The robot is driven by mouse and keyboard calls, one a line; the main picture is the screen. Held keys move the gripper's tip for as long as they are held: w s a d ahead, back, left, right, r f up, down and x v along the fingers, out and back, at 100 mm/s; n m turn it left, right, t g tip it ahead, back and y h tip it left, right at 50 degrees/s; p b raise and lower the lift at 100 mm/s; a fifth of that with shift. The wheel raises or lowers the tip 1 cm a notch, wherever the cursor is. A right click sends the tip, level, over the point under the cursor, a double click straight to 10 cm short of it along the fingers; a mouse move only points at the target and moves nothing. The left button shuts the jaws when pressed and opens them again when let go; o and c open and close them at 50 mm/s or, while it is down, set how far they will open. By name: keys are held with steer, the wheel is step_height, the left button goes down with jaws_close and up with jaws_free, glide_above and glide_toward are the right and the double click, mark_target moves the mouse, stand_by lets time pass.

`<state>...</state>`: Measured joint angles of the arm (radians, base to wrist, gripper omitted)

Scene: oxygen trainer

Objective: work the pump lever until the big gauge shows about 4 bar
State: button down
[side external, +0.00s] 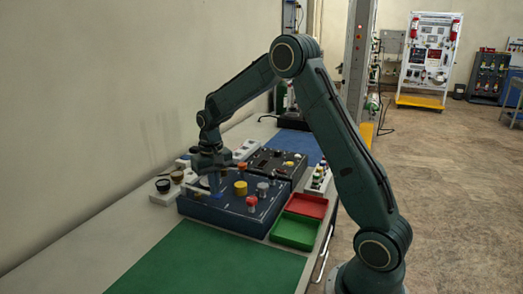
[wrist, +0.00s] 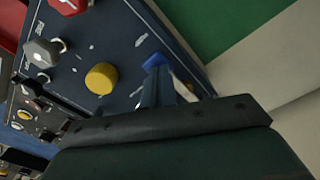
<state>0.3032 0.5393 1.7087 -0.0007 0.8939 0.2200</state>
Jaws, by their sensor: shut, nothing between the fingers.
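My gripper (side external: 214,184) points down over the left part of a dark blue panel box (side external: 228,214). In the wrist view my gripper (wrist: 155,88) is shut and empty, its fingertips beside or over a blue part (wrist: 157,62) on the panel. I cannot tell whether they touch it. The panel carries a yellow knob (side external: 240,188), also in the wrist view (wrist: 101,78), a red knob (side external: 252,201) and a grey knob (side external: 263,187). I cannot single out the pump lever with certainty, and no gauge reading is legible.
A second dark panel (side external: 268,165) stands behind. A red tray (side external: 306,205) and a green tray (side external: 294,232) lie to the right. Black and brown round items stand on a white base (side external: 164,197) at the left, near the wall. The green mat (side external: 210,262) in front is clear.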

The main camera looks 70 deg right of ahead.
stand_by(0.3)
steer(key=shift+r, duration=1.8)
